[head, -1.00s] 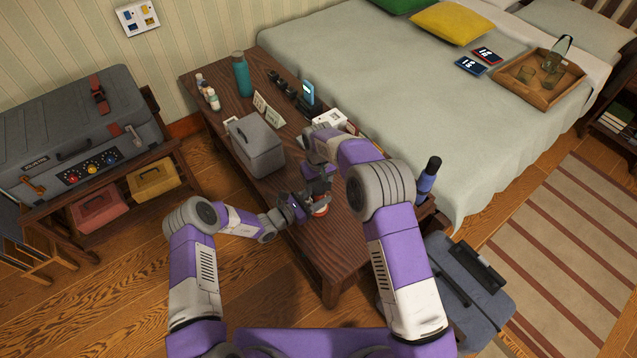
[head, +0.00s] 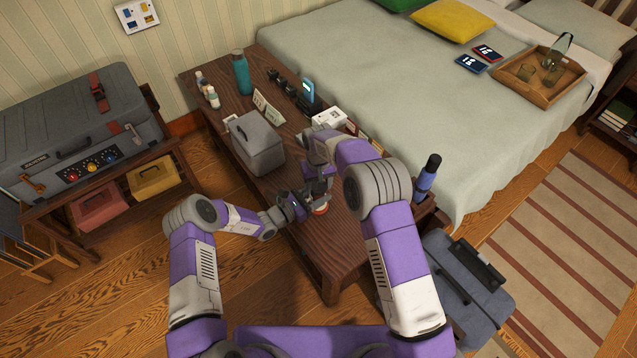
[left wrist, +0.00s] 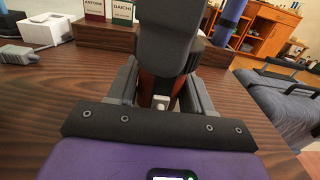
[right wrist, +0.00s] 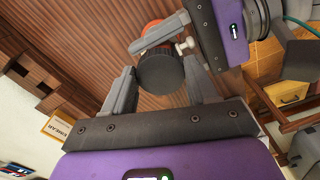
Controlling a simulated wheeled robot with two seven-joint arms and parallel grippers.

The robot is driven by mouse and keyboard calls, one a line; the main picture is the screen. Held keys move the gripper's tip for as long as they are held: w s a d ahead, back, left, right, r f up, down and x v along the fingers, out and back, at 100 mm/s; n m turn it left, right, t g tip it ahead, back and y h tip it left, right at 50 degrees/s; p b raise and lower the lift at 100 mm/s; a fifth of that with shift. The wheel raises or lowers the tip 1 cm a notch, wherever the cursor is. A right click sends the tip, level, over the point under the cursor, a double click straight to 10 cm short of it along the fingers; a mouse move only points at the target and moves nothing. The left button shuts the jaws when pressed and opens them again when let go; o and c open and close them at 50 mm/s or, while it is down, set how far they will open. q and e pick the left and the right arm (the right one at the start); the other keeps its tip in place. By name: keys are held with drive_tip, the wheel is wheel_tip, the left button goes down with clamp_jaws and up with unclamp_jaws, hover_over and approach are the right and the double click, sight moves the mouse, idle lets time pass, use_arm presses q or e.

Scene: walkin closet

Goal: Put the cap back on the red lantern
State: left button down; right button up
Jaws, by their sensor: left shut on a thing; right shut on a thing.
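The red lantern (head: 320,210) stands on the near part of the dark wooden bench, mostly hidden by my grippers. Its red edge (right wrist: 152,24) shows in the right wrist view, with a small pale knob (right wrist: 186,45) at its side. My left gripper (head: 299,207) is shut on the lantern from the left. My right gripper (head: 318,188) is above the lantern, shut on a round black cap (right wrist: 160,72). The cap is over the lantern, seen from above. I cannot tell whether it touches or is seated. In the left wrist view my right gripper hides the lantern's upper part.
The bench (head: 335,262) also holds a grey box (head: 257,143), a teal bottle (head: 241,73), small cards and a white box (head: 329,119). A blue bottle (head: 428,175) stands to the right. The bench's near end is clear.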

drive_tip(key=m, duration=0.6)
drive_tip(key=shift+a, duration=0.1)
drive_tip(key=m, duration=0.8)
drive_tip(key=shift+w+a+m, duration=0.1)
drive_tip(key=shift+m, duration=0.2)
drive_tip(key=m, duration=1)
drive_tip(key=shift+w+m, duration=0.1)
drive_tip(key=shift+m, duration=0.2)
drive_tip(key=m, duration=0.3)
drive_tip(key=shift+w+m, duration=0.1)
drive_tip(key=shift+m, duration=0.3)
drive_tip(key=m, duration=0.8)
